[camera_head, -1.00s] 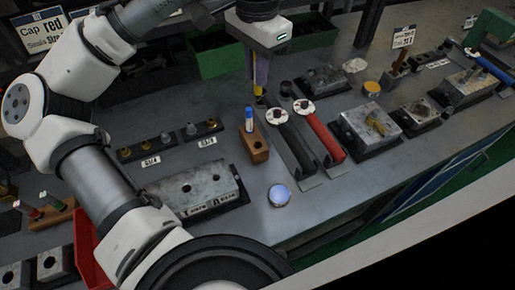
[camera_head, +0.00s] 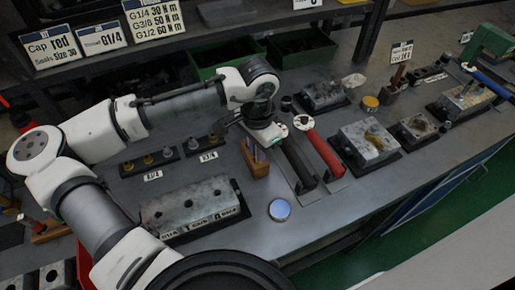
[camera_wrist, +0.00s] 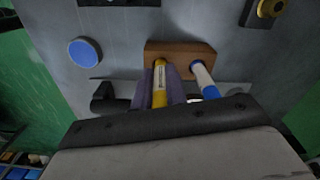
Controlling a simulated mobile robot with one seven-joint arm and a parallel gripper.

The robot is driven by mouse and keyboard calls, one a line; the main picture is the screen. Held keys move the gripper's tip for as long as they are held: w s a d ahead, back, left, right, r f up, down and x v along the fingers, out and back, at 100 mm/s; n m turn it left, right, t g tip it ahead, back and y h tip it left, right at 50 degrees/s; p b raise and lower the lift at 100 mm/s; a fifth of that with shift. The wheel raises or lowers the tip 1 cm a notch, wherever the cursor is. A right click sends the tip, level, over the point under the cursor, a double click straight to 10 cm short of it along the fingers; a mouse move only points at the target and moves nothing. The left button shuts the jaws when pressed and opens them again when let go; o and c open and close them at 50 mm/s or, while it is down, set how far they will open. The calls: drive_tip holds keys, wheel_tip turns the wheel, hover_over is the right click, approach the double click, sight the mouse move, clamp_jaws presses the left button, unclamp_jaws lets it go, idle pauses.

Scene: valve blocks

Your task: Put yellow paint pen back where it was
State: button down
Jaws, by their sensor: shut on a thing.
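The yellow paint pen (camera_wrist: 160,88) has a yellow body with a pale label. My gripper (camera_wrist: 160,78) is shut on it, one purple finger on each side. The wooden pen block (camera_wrist: 180,53) is right at the pen's far end. The pen lines up with one hole there; I cannot tell how deep it sits. A blue-and-white pen (camera_wrist: 204,80) stands in the block's other hole, beside my right finger. In the head view my gripper (camera_head: 258,145) is just over the wooden block (camera_head: 255,165), and its wrist hides most of both pens.
A black-handled tool (camera_head: 298,165) and a red-handled tool (camera_head: 325,152) lie close to the right of the block. A blue-topped round disc (camera_head: 279,209) lies in front. A metal block with holes (camera_head: 190,206) is at the left front. Small fittings (camera_head: 160,158) stand behind it.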

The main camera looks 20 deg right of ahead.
drive_tip(key=shift+f, duration=0.4)
drive_tip(key=shift+f, duration=0.1)
drive_tip(key=c, duration=1.4)
unclamp_jaws()
drive_tip(key=shift+c, duration=0.2)
wheel_tip(320, 180, up, 12)
drive_tip(key=shift+r+b, duration=0.15)
drive_tip(key=shift+b, duration=0.25)
